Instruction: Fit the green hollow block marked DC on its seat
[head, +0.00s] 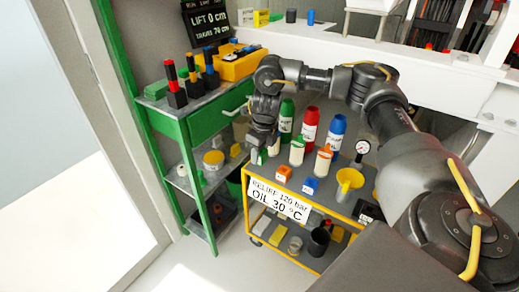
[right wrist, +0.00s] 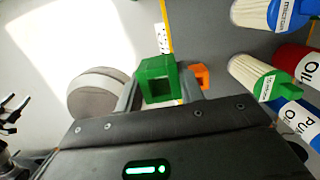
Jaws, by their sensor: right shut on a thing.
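The green hollow block (right wrist: 157,80) shows large in the right wrist view, with its square opening facing the camera. My right gripper (right wrist: 158,98) is shut on it, one finger at each side. In the head view my right gripper (head: 261,142) hangs over the left end of the yellow-framed cart (head: 335,208), with a small green part of the block (head: 257,157) showing below the fingers. The block is over or near the cart's edge; its height is unclear. The DC mark cannot be read. I cannot make out its seat. My left gripper is not recognisable.
An orange block (head: 284,173) and a blue block (head: 310,186) sit on the cart, near pale filter cylinders (head: 323,160) and green, red and blue bottles (head: 310,125). A yellow funnel (head: 348,182) stands at right. A green shelf unit (head: 190,130) stands at left.

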